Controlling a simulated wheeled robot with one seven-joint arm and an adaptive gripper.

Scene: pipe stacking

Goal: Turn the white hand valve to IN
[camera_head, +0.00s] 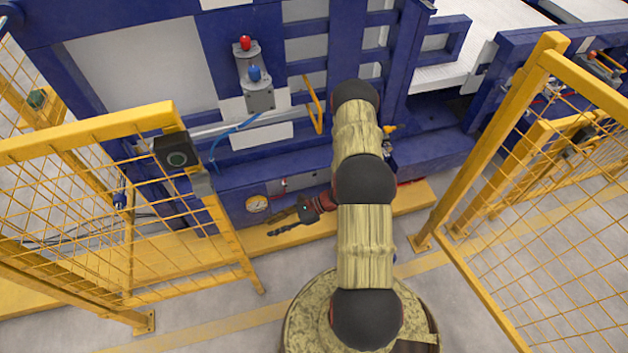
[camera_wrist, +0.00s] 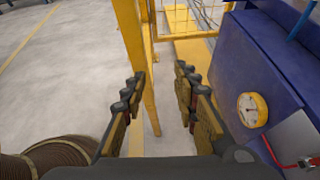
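I cannot make out the white hand valve for certain in either view. A light grey panel (camera_head: 298,182) with small dark parts sits low on the blue machine; it also shows at the right edge of the wrist view (camera_wrist: 296,138), with a small red part on it. My gripper (camera_head: 269,226) is in front of the machine's lower edge, below the panel, pointing left. In the wrist view its fingers (camera_wrist: 160,76) are spread apart with only floor and fence between them, so it is open and empty. My arm hides part of the machine's front.
A round yellow-rimmed gauge (camera_head: 257,204) is left of the panel; it also shows in the wrist view (camera_wrist: 252,110). Yellow mesh fences stand left (camera_head: 100,135) and right (camera_head: 545,170). A black button box (camera_head: 177,158) is on the left fence. Open floor lies between the fences.

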